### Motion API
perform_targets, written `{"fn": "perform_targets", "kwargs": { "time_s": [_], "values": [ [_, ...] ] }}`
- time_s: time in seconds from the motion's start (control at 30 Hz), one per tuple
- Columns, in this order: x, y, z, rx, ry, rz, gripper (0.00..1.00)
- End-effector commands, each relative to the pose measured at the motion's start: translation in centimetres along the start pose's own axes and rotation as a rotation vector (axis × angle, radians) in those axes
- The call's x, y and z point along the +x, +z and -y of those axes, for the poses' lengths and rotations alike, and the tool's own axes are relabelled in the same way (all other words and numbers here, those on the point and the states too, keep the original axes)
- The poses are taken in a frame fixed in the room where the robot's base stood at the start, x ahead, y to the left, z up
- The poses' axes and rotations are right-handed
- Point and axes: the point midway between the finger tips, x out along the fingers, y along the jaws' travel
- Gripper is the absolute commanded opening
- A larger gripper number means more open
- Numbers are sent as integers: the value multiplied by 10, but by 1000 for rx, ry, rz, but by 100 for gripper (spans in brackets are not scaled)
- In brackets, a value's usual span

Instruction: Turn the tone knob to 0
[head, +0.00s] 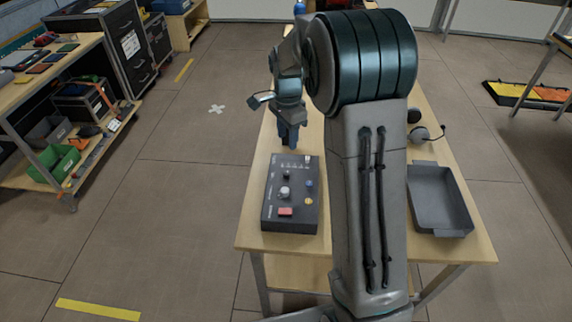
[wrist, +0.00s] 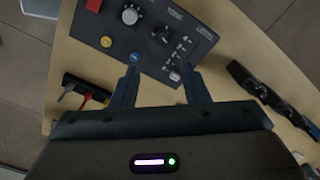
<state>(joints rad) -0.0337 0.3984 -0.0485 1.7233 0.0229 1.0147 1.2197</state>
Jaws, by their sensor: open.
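A dark control box (head: 270,215) lies on the near left of the table, and it fills the top of the wrist view (wrist: 207,45). On it are a large light-grey knob (head: 285,191), also in the wrist view (wrist: 130,14), and a smaller black knob (head: 286,174), also in the wrist view (wrist: 160,33). My gripper (head: 288,137) is open and empty at the box's far edge. In the wrist view its fingertips (wrist: 161,69) are apart, with a small pale control (wrist: 175,75) near the right one.
The box also bears a blue button (head: 309,183), a yellow button (head: 308,201) and a red block (head: 285,211). A grey tray (head: 465,230) and a headset (head: 420,134) are on the table's right, beyond my arm.

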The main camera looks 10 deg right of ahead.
Motion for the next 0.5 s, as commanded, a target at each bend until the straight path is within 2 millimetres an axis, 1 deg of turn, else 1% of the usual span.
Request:
{"fn": "perform_targets", "kwargs": {
  "time_s": [0.17, 0.27, 0.5],
  "values": [
    [11, -2, 6, 34, 8, 2, 41],
    [25, -2, 5, 34, 10, 3, 41],
    [75, -2, 4, 33, 11, 3, 41]
  ]
}}
